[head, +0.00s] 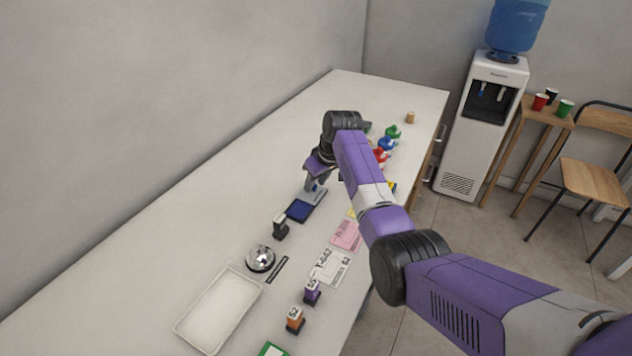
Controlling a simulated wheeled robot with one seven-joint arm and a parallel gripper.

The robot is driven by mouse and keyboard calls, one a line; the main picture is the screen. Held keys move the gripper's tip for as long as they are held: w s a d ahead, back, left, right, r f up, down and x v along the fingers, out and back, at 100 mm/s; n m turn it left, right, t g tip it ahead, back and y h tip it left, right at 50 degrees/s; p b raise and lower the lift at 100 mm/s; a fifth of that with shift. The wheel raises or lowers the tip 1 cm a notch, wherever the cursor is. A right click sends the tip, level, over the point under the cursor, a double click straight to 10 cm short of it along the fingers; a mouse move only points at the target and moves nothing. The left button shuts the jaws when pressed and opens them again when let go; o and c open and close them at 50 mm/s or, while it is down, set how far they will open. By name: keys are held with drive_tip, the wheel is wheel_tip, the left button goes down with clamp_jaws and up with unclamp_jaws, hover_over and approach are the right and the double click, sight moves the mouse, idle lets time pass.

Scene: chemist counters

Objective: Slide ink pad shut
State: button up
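The ink pad (300,211) lies on the white counter, with its dark blue inked face showing. A grey part, which looks like its cover, extends from its far end, so the pad appears slid open. My gripper (314,187) points down at the far end of the ink pad, over or beside the grey part. I cannot tell whether it touches the pad. The fingers are small and partly hidden by the wrist, so their opening is unclear.
A dark stamp (280,226), a silver bell (261,258) and a white tray (190,333) stand nearer on the counter (150,270). Pink paper (346,236) lies to the right. Coloured bottles (388,144) stand beyond my arm. The counter's left side is clear along the wall.

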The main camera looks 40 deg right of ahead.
clamp_jaws()
idle(1.2)
